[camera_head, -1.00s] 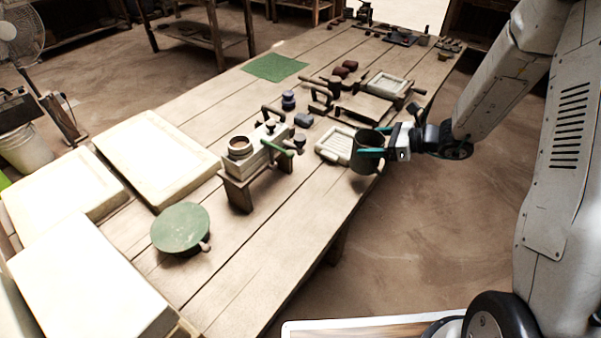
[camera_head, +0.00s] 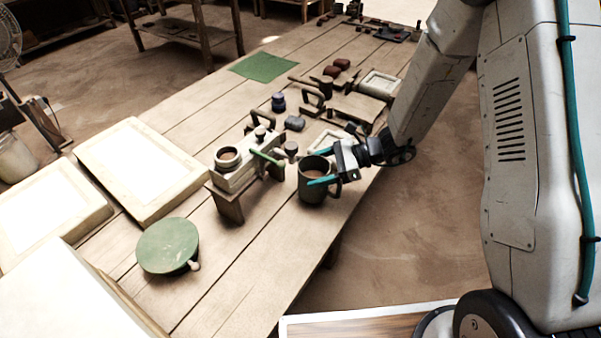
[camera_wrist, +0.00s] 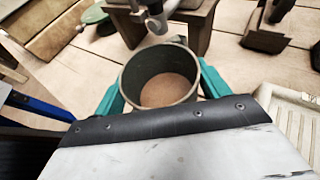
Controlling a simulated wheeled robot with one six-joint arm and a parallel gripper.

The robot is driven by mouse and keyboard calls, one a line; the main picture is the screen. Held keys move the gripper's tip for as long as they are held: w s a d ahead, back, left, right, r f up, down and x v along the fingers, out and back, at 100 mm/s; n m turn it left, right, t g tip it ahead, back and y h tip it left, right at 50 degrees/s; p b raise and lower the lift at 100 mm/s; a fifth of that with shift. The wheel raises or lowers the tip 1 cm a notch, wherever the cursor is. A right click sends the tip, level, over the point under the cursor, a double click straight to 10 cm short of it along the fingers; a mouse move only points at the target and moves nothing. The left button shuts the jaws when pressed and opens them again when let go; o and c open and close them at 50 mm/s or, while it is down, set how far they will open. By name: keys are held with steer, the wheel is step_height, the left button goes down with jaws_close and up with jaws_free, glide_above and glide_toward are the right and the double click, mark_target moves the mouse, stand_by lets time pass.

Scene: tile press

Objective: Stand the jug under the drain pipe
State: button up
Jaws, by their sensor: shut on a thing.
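The jug (camera_head: 312,186) is a dark grey-green vessel with a handle, upright near the table's right edge. My gripper (camera_head: 318,168) is shut on it, with teal fingers on either side. In the wrist view the jug (camera_wrist: 160,85) is seen from above, its inside brownish, between the teal fingers (camera_wrist: 160,90). The press (camera_head: 237,174) is a pale block on a wooden stand, left of the jug. A green pipe or lever (camera_head: 267,158) sticks out from its side toward the jug. In the wrist view a grey pipe end (camera_wrist: 156,22) shows just beyond the jug's rim. I cannot tell whether the jug touches the table.
A green round disc (camera_head: 167,245) lies on the table at the front left, with pale slabs (camera_head: 150,165) behind it. A pale tray (camera_head: 328,140) is right behind the jug. The table front between disc and jug is clear.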

mark_target(300, 173)
steer(key=shift+a, duration=0.95)
steer(key=x, duration=0.3)
steer(key=shift+r, duration=0.15)
steer(key=shift+d+f, duration=0.1)
steer(key=shift+f, duration=0.15)
steer(key=shift+f, duration=0.15)
steer(key=o, duration=1.8)
steer(key=shift+o, duration=0.2)
